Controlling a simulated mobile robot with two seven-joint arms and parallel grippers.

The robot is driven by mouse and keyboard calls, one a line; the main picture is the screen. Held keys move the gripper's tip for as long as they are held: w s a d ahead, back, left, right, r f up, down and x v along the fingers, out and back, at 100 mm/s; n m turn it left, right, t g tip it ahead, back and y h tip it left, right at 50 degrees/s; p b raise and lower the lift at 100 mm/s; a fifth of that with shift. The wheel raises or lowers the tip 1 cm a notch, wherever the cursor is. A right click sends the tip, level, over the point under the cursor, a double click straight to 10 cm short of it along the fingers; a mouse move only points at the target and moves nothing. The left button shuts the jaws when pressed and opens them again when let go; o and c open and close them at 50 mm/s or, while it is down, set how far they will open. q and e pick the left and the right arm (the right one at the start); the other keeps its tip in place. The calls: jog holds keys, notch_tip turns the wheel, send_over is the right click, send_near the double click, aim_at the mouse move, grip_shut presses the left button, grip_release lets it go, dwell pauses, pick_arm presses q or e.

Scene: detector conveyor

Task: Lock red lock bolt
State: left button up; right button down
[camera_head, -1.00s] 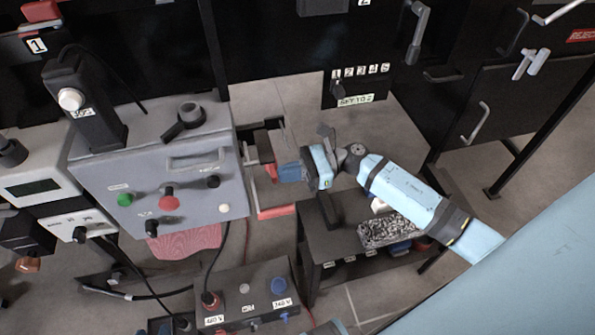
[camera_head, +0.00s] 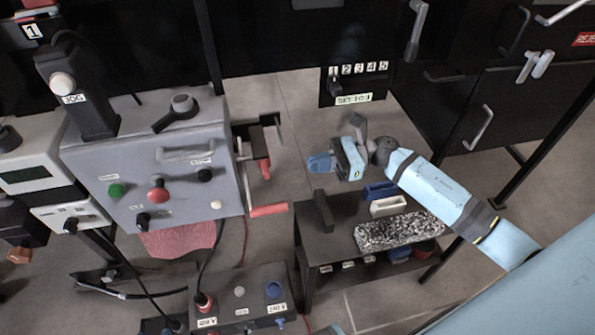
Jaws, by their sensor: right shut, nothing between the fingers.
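A grey control box (camera_head: 150,178) stands at the left. Red parts show at its right side: a red bar (camera_head: 269,210) sticking out to the right low down, and a smaller upright red piece (camera_head: 264,168) by a dark metal bracket (camera_head: 262,128). I cannot tell for sure which of them is the lock bolt. My right gripper (camera_head: 318,164) is shut and empty, to the right of both red parts, with a visible gap. Its blue fingertips point left toward the box. My left gripper is not in view.
A low dark table (camera_head: 311,238) below my right gripper holds a speckled block (camera_head: 398,232), a white-topped piece (camera_head: 389,207) and a blue piece (camera_head: 380,190). A labelled power box (camera_head: 240,292) stands at the bottom. A numbered selector panel (camera_head: 354,84) stands behind.

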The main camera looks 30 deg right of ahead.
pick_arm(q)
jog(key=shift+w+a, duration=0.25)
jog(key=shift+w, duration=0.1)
pick_arm(e)
jog(key=v, duration=0.5)
jog(key=shift+d, duration=0.25)
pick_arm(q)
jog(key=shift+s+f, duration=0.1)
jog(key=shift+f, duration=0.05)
pick_arm(e)
jog(key=shift+a, duration=0.1)
